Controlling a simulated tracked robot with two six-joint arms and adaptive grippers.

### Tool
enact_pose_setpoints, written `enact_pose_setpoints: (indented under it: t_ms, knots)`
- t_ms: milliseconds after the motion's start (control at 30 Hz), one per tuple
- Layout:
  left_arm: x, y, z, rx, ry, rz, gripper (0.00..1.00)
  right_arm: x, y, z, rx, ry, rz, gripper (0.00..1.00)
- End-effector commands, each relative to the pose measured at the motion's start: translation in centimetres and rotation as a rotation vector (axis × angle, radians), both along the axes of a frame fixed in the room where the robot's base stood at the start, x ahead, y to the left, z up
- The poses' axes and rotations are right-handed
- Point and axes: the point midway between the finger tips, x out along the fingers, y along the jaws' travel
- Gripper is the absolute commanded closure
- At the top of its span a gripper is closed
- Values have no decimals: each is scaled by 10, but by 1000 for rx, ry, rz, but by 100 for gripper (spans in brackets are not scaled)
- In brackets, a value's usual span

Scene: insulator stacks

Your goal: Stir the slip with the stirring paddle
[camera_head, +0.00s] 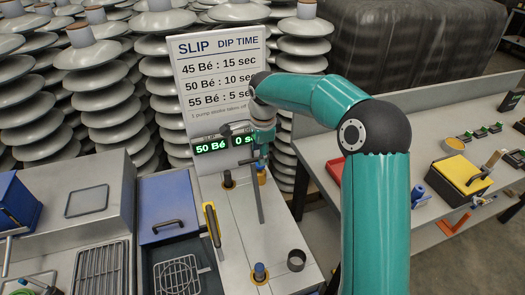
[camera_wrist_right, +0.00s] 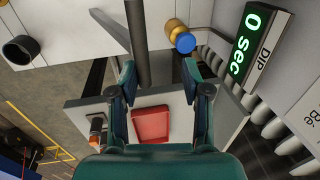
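A long grey bar, apparently the stirring paddle (camera_head: 260,200), hangs or stands nearly upright below my right gripper (camera_head: 260,150) in the head view. In the right wrist view the bar (camera_wrist_right: 138,45) runs down from the top edge between the fingers of my right gripper (camera_wrist_right: 159,80), closer to the left finger. The fingers are apart, with a clear gap on the bar's right side. In the head view the fingers are small and partly hidden. The slip itself cannot be made out. My left gripper is not in view.
A sign (camera_head: 220,75) and displays reading 50 Bé and 0 sec stand behind. The pale counter (camera_head: 232,250) carries a dark ring (camera_head: 296,261) and a yellow-edged tool (camera_head: 212,225). Insulator stacks (camera_head: 105,90) crowd the back. A right-hand table holds a yellow box (camera_head: 456,175) and a red tray (camera_wrist_right: 152,125).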

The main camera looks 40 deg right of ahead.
Motion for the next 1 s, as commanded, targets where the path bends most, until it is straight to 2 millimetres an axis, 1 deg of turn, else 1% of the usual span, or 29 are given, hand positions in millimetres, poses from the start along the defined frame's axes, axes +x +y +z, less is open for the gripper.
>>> enact_pose_setpoints:
  t_ms: [33,367,467,567,667,900,1000]
  knots:
    - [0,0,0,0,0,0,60,3,-1,4,-3,-15,0,61]
    - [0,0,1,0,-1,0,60,3,0,6,-3,-17,0,61]
    - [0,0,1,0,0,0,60,2,0,12,-3,-18,0,61]
    - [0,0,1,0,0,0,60,0,0,25,-4,-21,0,61]
    - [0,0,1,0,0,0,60,-4,3,41,-4,-19,1,61]
    - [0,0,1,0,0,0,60,-15,6,87,-1,-11,0,61]
    - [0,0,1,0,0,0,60,-18,7,101,0,-9,0,61]
